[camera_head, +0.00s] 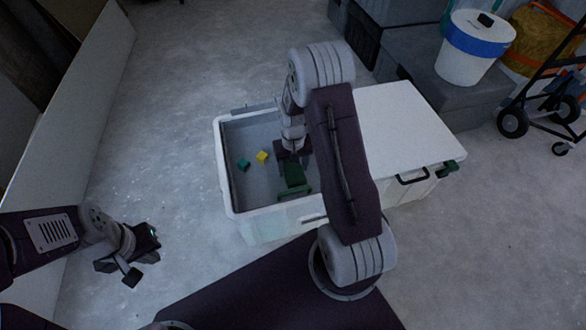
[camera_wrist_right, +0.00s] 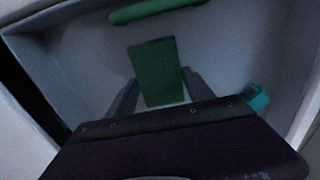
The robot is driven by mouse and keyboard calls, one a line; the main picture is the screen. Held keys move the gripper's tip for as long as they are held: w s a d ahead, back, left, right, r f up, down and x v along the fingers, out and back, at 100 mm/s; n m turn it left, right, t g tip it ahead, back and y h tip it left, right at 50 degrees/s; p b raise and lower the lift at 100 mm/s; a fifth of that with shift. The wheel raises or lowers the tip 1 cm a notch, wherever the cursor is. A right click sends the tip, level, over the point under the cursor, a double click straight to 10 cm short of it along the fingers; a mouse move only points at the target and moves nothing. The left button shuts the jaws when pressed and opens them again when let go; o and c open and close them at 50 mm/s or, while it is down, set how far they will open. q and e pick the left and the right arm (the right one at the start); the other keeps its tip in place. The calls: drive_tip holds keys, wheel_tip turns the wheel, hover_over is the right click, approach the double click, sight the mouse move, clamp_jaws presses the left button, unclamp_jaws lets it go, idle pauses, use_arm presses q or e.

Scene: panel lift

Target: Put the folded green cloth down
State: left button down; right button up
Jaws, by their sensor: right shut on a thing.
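The folded green cloth (camera_head: 294,174) is a flat dark green rectangle inside the open left part of a white chest (camera_head: 229,185). My right gripper (camera_head: 292,160) reaches down into this compartment and is shut on the cloth. In the right wrist view the cloth (camera_wrist_right: 155,72) sits between the two grey fingers, above or at the bin floor; I cannot tell if it touches. My left gripper (camera_head: 128,268) hangs over the floor to the left of the chest, apart from everything; its finger gap is unclear.
A green rounded bar (camera_head: 295,194) lies by the near wall, a teal block (camera_head: 243,164) and a yellow block (camera_head: 262,157) further left inside. A white lid (camera_head: 405,125) covers the right part. A white bucket (camera_head: 474,55) and hand truck stand at back right. Floor at left is clear.

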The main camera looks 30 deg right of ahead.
sight(293, 169)
drive_tip(key=o, duration=1.2)
drive_tip(key=shift+f, duration=0.1)
wheel_tip(293, 169, up, 12)
drive_tip(key=p, duration=0.8)
drive_tip(key=s+a+r, duration=0.2)
drive_tip(key=s+a, duration=0.1)
drive_tip(key=s, duration=0.1)
drive_tip(key=s+a+r+n, duration=0.1)
drive_tip(key=s+a+r, duration=0.1)
drive_tip(key=s+r, duration=0.1)
drive_tip(key=s+a+r+n+t, duration=0.1)
drive_tip(key=s+a+r, duration=0.2)
drive_tip(key=s, duration=0.2)
drive_tip(key=shift+s+a, duration=0.15)
drive_tip(key=shift+a, duration=0.15)
drive_tip(key=shift+r, duration=0.15)
